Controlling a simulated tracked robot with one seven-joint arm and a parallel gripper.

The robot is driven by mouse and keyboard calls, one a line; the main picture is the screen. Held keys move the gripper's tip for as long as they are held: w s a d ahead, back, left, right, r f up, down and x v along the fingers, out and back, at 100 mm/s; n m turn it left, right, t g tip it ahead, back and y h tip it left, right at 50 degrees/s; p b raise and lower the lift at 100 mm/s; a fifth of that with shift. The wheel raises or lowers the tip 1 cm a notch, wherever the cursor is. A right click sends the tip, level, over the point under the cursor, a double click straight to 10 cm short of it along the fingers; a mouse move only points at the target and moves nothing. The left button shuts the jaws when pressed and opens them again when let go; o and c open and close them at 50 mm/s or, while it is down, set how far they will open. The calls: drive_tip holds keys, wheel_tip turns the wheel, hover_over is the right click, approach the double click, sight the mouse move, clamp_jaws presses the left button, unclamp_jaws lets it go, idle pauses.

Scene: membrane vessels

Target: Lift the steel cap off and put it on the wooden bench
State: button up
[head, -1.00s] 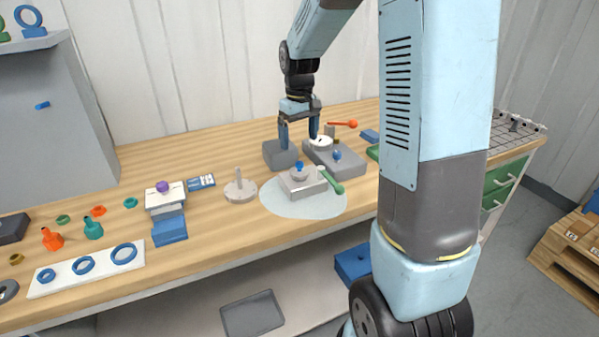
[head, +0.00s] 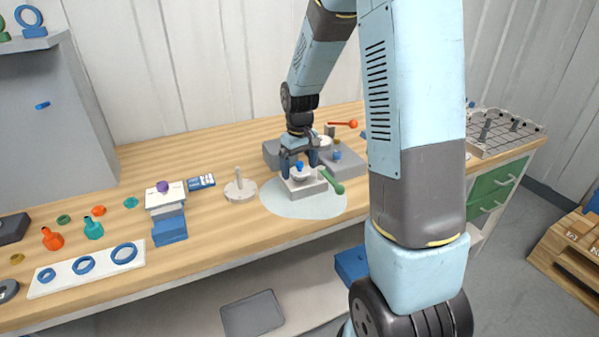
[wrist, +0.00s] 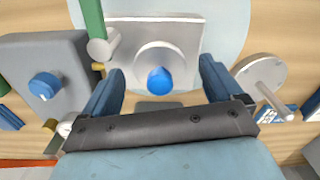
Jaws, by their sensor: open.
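The steel cap (head: 302,177) is a round domed piece with a blue knob on top. It sits on a square pale-grey block (head: 303,188) on a pale round mat (head: 285,206). In the wrist view the cap (wrist: 182,62) lies between my two fingers, with its blue knob (wrist: 159,80) near the middle. My gripper (head: 300,169) points down at the cap with its fingers apart on either side. It holds nothing. Whether the fingers touch the cap cannot be told. The wooden bench (head: 240,222) runs underneath, with bare wood in front of the mat.
A green-handled tool (head: 333,182) lies against the block's right side. A grey block with a blue knob (head: 336,155) stands behind. A pale disc with an upright peg (head: 240,190) is to the left.

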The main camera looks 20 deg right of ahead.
sight(300, 163)
drive_tip(key=shift+c, duration=0.2)
drive_tip(key=c, duration=1.2)
drive_tip(key=shift+r, duration=0.1)
drive_tip(key=r, duration=0.3)
drive_tip(key=shift+s+r, duration=0.2)
drive_tip(key=shift+r, duration=0.15)
drive_tip(key=shift+s+r, duration=2)
drive_tip(key=shift+s, duration=0.25)
drive_tip(key=shift+s+r, duration=2.05)
drive_tip(key=shift+s, duration=0.25)
drive_tip(key=shift+s+r, duration=2)
drive_tip(key=shift+s, duration=0.25)
